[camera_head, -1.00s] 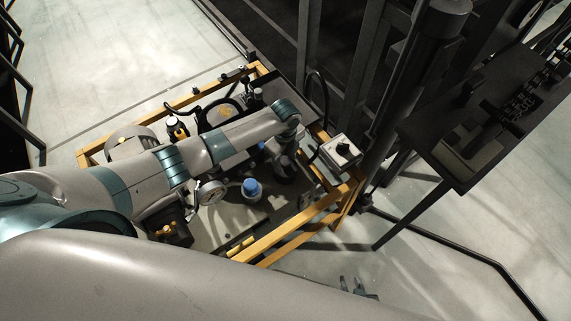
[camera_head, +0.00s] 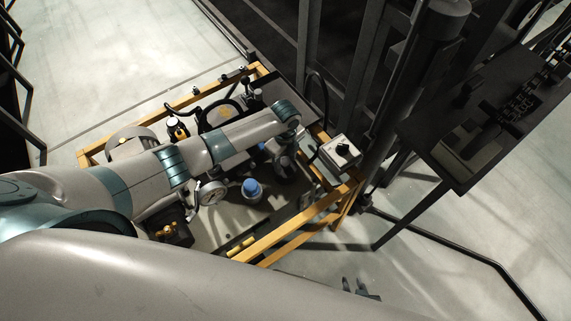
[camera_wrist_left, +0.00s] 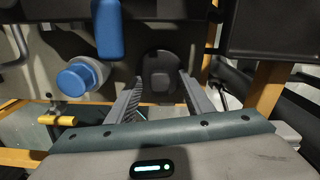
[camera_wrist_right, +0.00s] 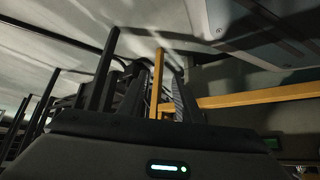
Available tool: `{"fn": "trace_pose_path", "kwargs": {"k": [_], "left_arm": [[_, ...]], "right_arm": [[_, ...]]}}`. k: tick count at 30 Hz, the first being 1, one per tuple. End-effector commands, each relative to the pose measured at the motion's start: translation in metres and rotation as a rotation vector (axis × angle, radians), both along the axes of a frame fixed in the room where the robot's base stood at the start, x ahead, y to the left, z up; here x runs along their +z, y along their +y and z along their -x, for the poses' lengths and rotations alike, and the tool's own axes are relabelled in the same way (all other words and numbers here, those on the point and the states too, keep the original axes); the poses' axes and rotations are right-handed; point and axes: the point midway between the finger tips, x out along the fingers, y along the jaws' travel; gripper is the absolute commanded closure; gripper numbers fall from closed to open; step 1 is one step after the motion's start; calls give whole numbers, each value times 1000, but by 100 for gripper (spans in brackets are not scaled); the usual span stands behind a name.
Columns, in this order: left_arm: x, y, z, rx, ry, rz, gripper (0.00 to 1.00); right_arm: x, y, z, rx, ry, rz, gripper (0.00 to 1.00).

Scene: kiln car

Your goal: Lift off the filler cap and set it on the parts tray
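A round black cap (camera_wrist_left: 160,72), which looks like the filler cap, faces my left gripper (camera_wrist_left: 160,80) in the left wrist view. The left fingers are open, one on each side of the cap's lower part; I cannot tell whether they touch it. In the head view my left gripper (camera_head: 284,168) is low over the yellow-framed unit, and my arm hides part of it. My right gripper (camera_head: 354,287) shows small at the bottom of the head view, open and empty, away from the unit. I cannot make out the parts tray for certain.
A blue cap (camera_head: 252,187) stands left of the left gripper; it also shows in the left wrist view (camera_wrist_left: 75,78). A blue upright part (camera_wrist_left: 109,30) is near the fingers. A gauge (camera_head: 211,192), a grey switch box (camera_head: 340,152) and the yellow frame (camera_head: 290,232) are close by.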

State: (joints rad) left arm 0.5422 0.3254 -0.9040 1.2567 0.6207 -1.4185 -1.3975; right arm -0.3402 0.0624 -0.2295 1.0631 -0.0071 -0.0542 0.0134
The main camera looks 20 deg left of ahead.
Motion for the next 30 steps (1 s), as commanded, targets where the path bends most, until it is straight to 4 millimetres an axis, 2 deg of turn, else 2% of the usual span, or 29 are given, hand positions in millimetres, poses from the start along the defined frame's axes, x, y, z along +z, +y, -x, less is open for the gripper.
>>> {"fn": "trace_pose_path", "kwargs": {"k": [1, 5, 6, 20, 30], "left_arm": [[0, 0, 0, 0, 0, 0, 66], [0, 0, 0, 0, 0, 0, 97], [0, 0, 0, 0, 0, 0, 98], [0, 0, 0, 0, 0, 0, 99], [3, 0, 0, 0, 0, 0, 99]], "right_arm": [[0, 1, -1, 0, -1, -2, 69], [0, 4, -1, -1, -1, -5, 69], [0, 5, -1, -1, -1, -6, 69], [-4, 7, 6, 0, 17, -6, 69], [-15, -10, 25, 0, 63, 20, 69]]}}
